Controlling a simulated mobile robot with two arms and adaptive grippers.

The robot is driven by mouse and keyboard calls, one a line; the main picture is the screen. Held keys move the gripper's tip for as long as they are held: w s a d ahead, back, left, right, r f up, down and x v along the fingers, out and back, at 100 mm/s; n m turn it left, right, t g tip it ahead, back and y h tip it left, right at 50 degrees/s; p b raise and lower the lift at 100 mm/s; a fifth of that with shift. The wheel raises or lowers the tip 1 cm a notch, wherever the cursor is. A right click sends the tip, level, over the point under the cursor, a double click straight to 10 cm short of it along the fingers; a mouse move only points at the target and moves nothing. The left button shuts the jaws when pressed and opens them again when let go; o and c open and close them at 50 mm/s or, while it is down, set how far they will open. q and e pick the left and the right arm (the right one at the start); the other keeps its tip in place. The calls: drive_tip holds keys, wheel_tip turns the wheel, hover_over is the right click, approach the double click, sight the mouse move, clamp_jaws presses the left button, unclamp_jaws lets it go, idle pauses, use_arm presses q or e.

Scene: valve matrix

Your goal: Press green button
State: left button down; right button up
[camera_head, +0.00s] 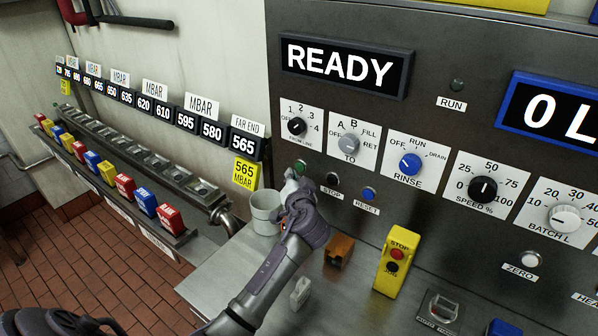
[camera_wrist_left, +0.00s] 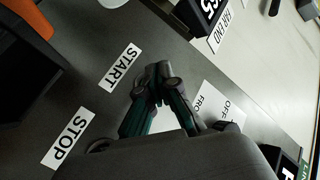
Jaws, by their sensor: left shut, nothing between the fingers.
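A green button (camera_head: 300,166) sits on the grey control panel, left of the STOP button (camera_head: 332,178). My left gripper (camera_head: 290,178) is shut and empty, with its fingertips close to the green button and partly covering the area below it. Contact cannot be told. In the left wrist view, the shut fingertips (camera_wrist_left: 160,74) point at the panel beside the START label (camera_wrist_left: 120,68). The green button does not show there and seems hidden by the fingers. The STOP label (camera_wrist_left: 70,140) lies lower left. My right gripper is not in view.
A blue RESET button (camera_head: 369,193) and several knobs are on the panel. A white cup (camera_head: 266,211), an orange-brown block (camera_head: 339,250) and a yellow STOP/JOG pendant (camera_head: 397,262) stand on the steel ledge below.

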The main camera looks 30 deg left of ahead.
use_arm(q)
drive_tip(key=shift+w, duration=0.15)
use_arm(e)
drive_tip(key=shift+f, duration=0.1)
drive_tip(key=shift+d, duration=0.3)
use_arm(q)
drive_tip(key=shift+w, duration=0.15)
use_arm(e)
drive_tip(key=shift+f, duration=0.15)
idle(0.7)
use_arm(q)
drive_tip(key=shift+w+b, duration=0.3)
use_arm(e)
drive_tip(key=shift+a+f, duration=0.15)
use_arm(q)
drive_tip(key=shift+w+d+r+b, duration=0.1)
drive_tip(key=shift+w+b, duration=0.2)
drive_tip(key=shift+w, duration=0.1)
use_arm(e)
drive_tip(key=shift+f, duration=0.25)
use_arm(q)
drive_tip(key=shift+s, duration=0.1)
idle(0.5)
drive_tip(key=shift+s+p, duration=0.3)
drive_tip(key=shift+s, duration=0.45)
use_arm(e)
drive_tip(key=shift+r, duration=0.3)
